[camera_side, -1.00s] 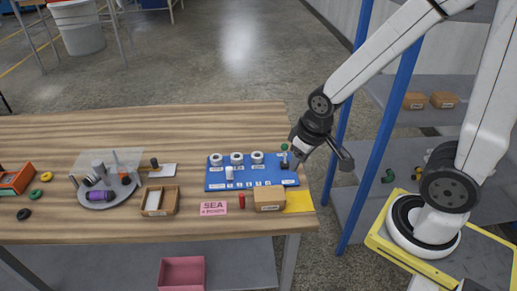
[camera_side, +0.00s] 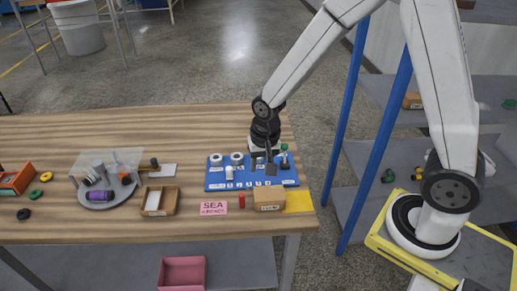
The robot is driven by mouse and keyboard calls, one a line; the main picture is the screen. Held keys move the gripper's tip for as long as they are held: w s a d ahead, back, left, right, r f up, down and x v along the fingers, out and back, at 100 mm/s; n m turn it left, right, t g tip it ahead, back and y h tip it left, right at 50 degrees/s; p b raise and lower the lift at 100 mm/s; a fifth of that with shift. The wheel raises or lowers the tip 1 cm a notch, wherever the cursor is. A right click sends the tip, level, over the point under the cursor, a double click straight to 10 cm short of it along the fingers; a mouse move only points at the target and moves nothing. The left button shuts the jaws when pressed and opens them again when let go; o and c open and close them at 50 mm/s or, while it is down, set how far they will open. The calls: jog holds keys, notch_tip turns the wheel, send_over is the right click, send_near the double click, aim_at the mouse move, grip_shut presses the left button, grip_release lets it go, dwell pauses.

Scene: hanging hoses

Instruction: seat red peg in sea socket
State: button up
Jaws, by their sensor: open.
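The red peg (camera_side: 241,200) stands on the wooden table, just in front of the blue board and between the pink card and the cardboard box. The blue board (camera_side: 213,184) carries white ring-shaped sockets (camera_side: 216,159) along its back row; my arm hides part of that row. A pink card (camera_side: 213,208) reading "SEA" lies in front of the board. Which socket is the sea one I cannot tell. My gripper (camera_side: 264,166) is open over the right part of the board, behind and to the right of the red peg and apart from it.
A cardboard box (camera_side: 269,200) stands right of the peg, near a yellow patch (camera_side: 299,201). A white peg (camera_side: 229,173) and a green-topped piece (camera_side: 284,155) stand on the board. A wooden tray (camera_side: 158,201) and a grey round tray (camera_side: 107,199) lie left.

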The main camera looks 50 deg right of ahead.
aim_at(241, 194)
jog(key=w+a+f+m, duration=0.1)
jog(key=f, duration=0.1)
jog(key=w+a+f+m, duration=0.1)
jog(key=w+f+m, duration=0.1)
jog(key=w+a+f+m+g, duration=0.1)
jog(key=w+f+m, duration=0.1)
jog(key=shift+f, duration=0.15)
jog(key=shift+f, duration=1.3)
jog(key=shift+f, duration=0.1)
jog(key=shift+d+f, duration=0.15)
jog(key=shift+f, duration=2.35)
jog(key=shift+c, duration=0.2)
grip_shut()
